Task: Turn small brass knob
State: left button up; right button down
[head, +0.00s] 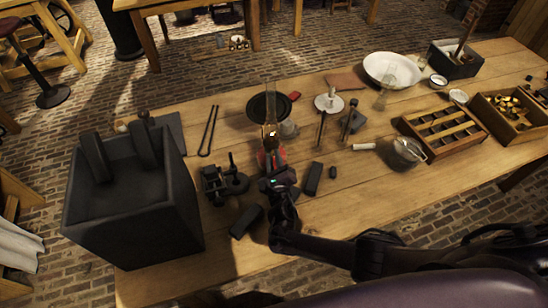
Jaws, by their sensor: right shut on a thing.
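A small lamp (270,131) with a clear glass chimney, a brass-coloured part and a red base stands near the middle of the table. My right gripper (272,165) reaches in from the lower right to the near side of this lamp. It is shut at the lamp, where the small brass knob would be. The knob is too small and too covered by the gripper to make out. My left gripper is not in view.
A large dark box (135,215) stands at the left. A small black metal device (215,185) and dark blocks (246,221) lie close to my right gripper. A white bowl (393,69) and wooden trays (442,133) are at the right.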

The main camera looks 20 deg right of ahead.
dwell(0.4)
jog(key=c, duration=1.3)
grip_release()
jog(key=shift+s, duration=0.1)
jog(key=s+a+p, duration=0.1)
jog(key=s, duration=0.6)
jog(key=shift+s+a, duration=0.2)
jog(key=shift+s, duration=0.05)
jog(key=shift+s, duration=0.1)
